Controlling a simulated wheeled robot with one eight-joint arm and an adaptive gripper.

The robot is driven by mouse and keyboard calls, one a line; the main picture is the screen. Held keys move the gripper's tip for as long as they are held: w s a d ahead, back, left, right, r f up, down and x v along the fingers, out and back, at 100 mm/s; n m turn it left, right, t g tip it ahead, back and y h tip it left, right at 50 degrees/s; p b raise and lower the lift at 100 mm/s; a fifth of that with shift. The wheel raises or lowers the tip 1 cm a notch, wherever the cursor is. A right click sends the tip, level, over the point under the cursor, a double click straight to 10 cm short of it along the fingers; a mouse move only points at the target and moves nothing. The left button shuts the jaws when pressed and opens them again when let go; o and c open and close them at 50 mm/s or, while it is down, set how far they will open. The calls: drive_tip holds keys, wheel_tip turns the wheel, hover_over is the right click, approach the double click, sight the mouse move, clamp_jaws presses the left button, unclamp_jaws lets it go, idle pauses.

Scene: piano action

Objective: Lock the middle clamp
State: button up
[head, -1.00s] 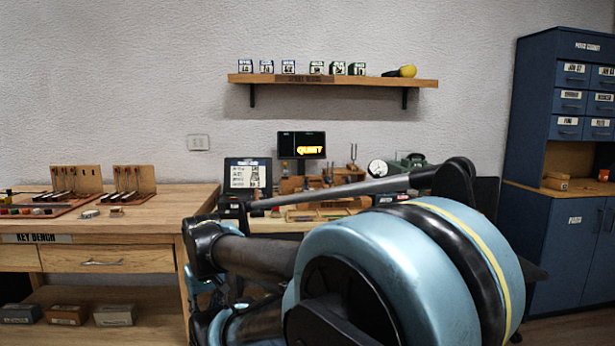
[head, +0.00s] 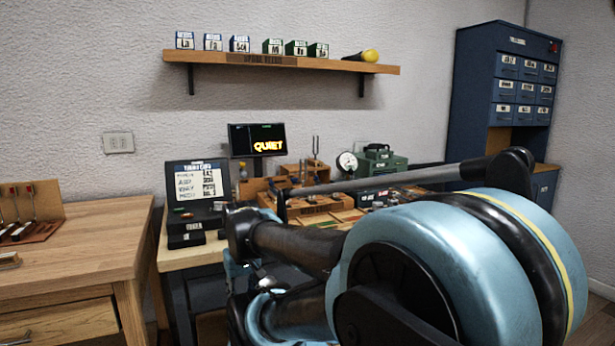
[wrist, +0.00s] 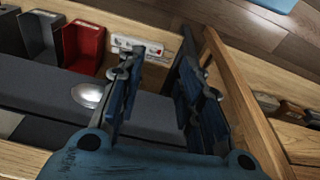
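My gripper (wrist: 158,80) shows in the wrist view with its two dark blue fingers spread apart. Nothing sits clearly between the fingertips, and a grey surface and a wooden edge lie behind them. In the head view my arm hides the gripper. I cannot pick out the middle clamp in either view. The work table (head: 200,256) at the back centre carries wooden fixtures (head: 315,211), partly hidden behind my arm.
The key bench (head: 75,240) is at the left. A monitor (head: 257,140) reads "QUIET". A green machine (head: 380,165), a shelf (head: 280,70) and a blue cabinet (head: 500,100) stand behind. The wrist view shows a red bin (wrist: 86,45), a silver rounded object (wrist: 88,95) and a wooden rail (wrist: 245,105).

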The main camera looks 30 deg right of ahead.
drive_tip(key=shift+w, duration=0.3)
drive_tip(key=shift+o, duration=0.3)
drive_tip(key=shift+d, duration=0.1)
